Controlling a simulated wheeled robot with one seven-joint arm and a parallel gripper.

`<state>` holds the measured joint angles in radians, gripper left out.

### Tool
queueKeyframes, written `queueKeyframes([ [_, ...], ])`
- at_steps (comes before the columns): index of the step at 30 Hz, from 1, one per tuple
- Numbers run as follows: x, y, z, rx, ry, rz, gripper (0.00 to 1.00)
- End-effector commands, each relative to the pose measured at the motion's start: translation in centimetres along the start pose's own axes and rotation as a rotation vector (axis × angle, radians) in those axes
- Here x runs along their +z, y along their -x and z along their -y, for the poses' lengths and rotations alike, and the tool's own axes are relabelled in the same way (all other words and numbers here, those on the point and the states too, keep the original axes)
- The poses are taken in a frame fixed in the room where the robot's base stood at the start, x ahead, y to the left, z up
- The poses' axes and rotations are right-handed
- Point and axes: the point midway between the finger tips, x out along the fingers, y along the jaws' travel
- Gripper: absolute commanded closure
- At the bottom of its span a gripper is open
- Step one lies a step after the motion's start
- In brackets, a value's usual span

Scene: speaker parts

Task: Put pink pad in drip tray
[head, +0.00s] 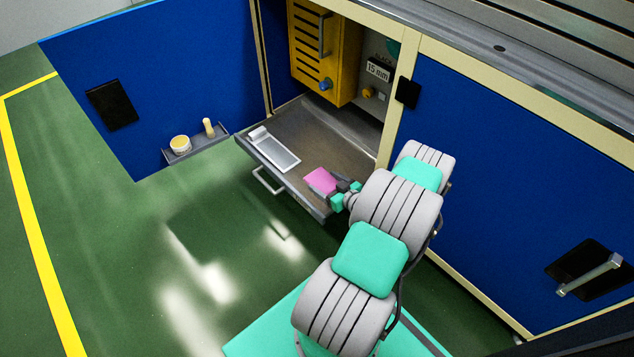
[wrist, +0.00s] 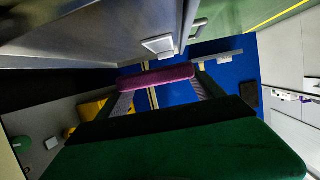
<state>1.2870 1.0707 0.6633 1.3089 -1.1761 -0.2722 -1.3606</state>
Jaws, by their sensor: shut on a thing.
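The pink pad (head: 320,181) is between the fingers of my gripper (head: 337,190), which is shut on it. In the wrist view the pad (wrist: 155,77) spans the gap between the two fingertips. The drip tray, which I take to be the wide grey pulled-out tray (head: 304,191), sticks out from the opening in the blue cabinet. In the head view the pad appears over the tray's front right part. I cannot tell whether it touches the tray floor. The tray surface also fills the upper left of the wrist view (wrist: 90,35).
A white flat item (head: 273,150) lies on the tray's left part. A yellow vented box (head: 323,50) stands in the opening above the tray. A small shelf (head: 194,150) on the left holds a round tub and a small cylinder. Blue panels flank the opening.

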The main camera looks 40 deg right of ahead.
Motion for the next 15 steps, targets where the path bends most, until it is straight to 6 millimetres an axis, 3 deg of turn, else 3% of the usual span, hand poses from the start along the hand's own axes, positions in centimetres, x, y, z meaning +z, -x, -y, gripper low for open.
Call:
queueKeyframes([
  [1,0.7,-1.8,-0.3,-0.005,0.006,-0.002,0.62],
  [6,3.0,-6.1,-1.4,-0.003,0.001,-0.001,0.62],
  [15,5.4,-9.4,-2.2,-0.001,-0.002,0.001,0.62],
])
